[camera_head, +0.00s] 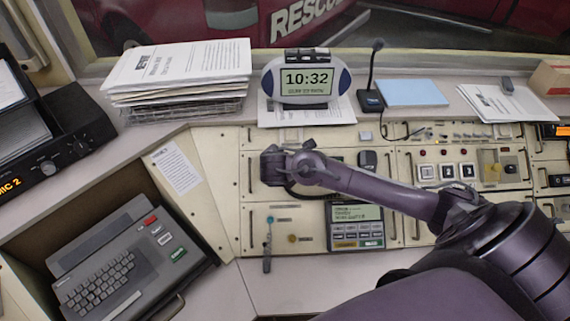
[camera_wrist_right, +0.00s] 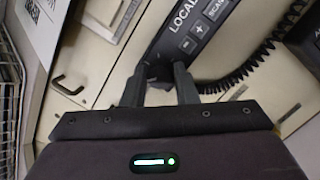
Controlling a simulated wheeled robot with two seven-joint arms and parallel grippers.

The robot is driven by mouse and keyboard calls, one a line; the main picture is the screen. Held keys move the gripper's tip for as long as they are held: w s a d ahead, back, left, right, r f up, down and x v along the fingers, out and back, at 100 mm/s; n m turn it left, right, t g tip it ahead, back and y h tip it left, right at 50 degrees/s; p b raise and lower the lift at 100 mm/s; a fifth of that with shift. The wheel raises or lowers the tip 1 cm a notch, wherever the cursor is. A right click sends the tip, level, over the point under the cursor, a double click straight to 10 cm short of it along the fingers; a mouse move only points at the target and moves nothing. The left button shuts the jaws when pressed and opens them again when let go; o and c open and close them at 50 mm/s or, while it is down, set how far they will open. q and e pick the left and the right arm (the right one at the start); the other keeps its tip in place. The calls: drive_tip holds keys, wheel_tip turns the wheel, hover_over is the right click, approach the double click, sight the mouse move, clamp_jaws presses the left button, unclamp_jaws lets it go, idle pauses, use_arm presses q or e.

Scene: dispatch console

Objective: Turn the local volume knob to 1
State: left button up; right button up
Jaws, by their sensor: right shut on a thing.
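A black control unit (camera_wrist_right: 207,32) marked LOCAL, with minus and plus buttons, runs diagonally across the right wrist view. My right gripper (camera_wrist_right: 158,72) is at the lower end of this unit, its two fingers closed around a small dark part there. That part is mostly hidden between the fingertips, so its pointer and setting cannot be read. In the head view my right gripper (camera_head: 272,166) is at the upper left of the cream console panel (camera_head: 255,204) and hides the unit beneath it. My left gripper is not in view.
A coiled black cord (camera_wrist_right: 265,50) lies right of the unit. A clock (camera_head: 306,79), a paper stack (camera_head: 178,78) and a desk microphone (camera_head: 370,98) stand on the ledge behind. A keyboard terminal (camera_head: 125,265) is at lower left. A keypad display unit (camera_head: 356,226) sits below my arm.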

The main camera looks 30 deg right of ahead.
drive_tip(key=o, duration=0.7)
drive_tip(key=v, duration=0.7)
drive_tip(key=shift+s+a+r, duration=0.2)
drive_tip(key=shift+a+r, duration=0.05)
